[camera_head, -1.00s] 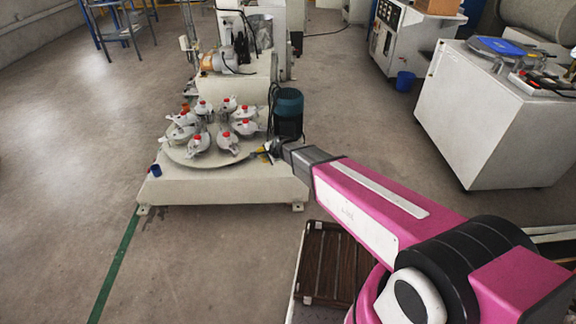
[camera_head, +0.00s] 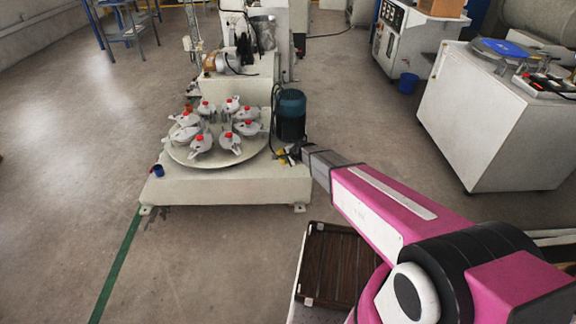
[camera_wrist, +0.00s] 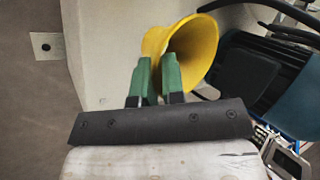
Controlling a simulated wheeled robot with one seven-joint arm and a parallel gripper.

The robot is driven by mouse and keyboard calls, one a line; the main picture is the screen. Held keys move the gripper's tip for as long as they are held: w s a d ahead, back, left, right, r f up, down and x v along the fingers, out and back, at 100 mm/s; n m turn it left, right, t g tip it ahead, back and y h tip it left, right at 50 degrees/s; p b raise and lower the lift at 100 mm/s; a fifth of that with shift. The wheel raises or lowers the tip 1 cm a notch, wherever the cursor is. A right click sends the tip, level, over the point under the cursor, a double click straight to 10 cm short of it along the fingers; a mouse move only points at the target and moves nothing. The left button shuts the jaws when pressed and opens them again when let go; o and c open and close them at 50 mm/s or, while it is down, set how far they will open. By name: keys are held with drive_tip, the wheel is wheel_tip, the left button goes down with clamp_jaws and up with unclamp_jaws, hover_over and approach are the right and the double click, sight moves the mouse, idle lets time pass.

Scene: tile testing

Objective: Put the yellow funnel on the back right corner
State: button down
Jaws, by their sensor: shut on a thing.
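The yellow funnel (camera_wrist: 188,52) is in the wrist view, with its wide mouth turned toward the upper right. My gripper (camera_wrist: 157,65) has green fingers shut on the funnel's near left side. In the head view the funnel (camera_head: 281,157) is a small yellow patch at my gripper (camera_head: 293,152), largely hidden by it. It is over the right part of the white machine base (camera_head: 225,191), to the right of the round table and in front of the dark motor. I cannot tell whether the funnel touches the base.
A round turntable (camera_head: 216,163) carries several grey-white pieces with red tops. A dark motor with a teal cap (camera_head: 290,104) stands close behind my gripper. A small blue cup (camera_head: 158,171) is at the base's left edge. A brown slatted crate (camera_head: 335,265) lies on the floor.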

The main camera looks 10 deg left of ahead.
drive_tip(key=shift+f, duration=1.85)
drive_tip(key=shift+f, duration=0.15)
drive_tip(key=c, duration=1.2)
unclamp_jaws()
drive_tip(key=shift+s+r, duration=0.1)
drive_tip(key=shift+r, duration=0.15)
drive_tip(key=v, duration=1.2)
drive_tip(key=s+d+r+n+g+h, duration=0.1)
drive_tip(key=s+d+r+n+h, duration=0.1)
drive_tip(key=s+d, duration=0.4)
drive_tip(key=s+d+r+n+g+h, duration=0.2)
drive_tip(key=s+d+r+n, duration=0.2)
drive_tip(key=d, duration=1.3)
drive_tip(key=s+d+r+n+g+h, duration=0.1)
drive_tip(key=s+d+r, duration=0.5)
drive_tip(key=d, duration=0.6)
drive_tip(key=shift+s+d+r+n+g+h, duration=0.1)
drive_tip(key=shift+s+r+n+g+h, duration=0.15)
drive_tip(key=shift+s+n, duration=0.3)
drive_tip(key=shift+s+d+r+n+g+h, duration=0.15)
drive_tip(key=shift+s+n+g, duration=0.2)
drive_tip(key=shift+s+n, duration=0.2)
